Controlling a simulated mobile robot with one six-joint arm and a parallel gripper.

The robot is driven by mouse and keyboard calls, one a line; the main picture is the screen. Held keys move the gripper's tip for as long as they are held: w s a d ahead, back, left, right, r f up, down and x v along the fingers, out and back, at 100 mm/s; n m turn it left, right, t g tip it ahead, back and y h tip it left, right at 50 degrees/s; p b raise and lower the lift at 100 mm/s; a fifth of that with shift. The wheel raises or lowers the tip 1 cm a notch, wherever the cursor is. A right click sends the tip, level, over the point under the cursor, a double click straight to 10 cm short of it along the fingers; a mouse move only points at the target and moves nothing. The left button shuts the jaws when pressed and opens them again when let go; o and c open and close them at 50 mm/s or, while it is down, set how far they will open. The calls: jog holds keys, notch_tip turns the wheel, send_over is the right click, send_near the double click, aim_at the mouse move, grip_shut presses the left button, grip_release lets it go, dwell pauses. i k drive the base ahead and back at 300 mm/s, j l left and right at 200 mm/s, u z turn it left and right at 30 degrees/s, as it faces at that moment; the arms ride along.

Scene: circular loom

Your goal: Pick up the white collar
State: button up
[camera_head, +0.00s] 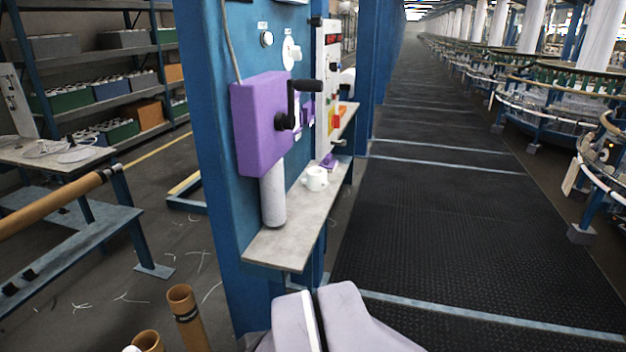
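The white collar (316,179) is a small, short ring with an opening in its top. It sits on the narrow grey shelf (284,238) on the side of the blue machine column, toward the shelf's back half. Nothing touches it from above. Pale parts of my own body show at the bottom edge of the view, in front of and below the shelf.
A purple box (262,125) with a black crank (293,107) hangs over the shelf, a pale cylinder (272,196) below it. A small purple piece (329,161) lies behind the collar. Brown tubes (187,312) stand at lower left. The dark aisle floor (440,220) at right is clear.

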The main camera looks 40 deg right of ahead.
aim_at(316, 177)
jog(key=i+l+z, duration=0.15)
jog(key=i+l, duration=0.15)
jog(key=l, duration=0.25)
jog(key=i+l+z, duration=0.15)
jog(key=i+l, duration=0.15)
jog(key=l, duration=0.25)
jog(key=i+l+z, duration=0.15)
jog(key=i+l, duration=0.2)
jog(key=l, duration=0.15)
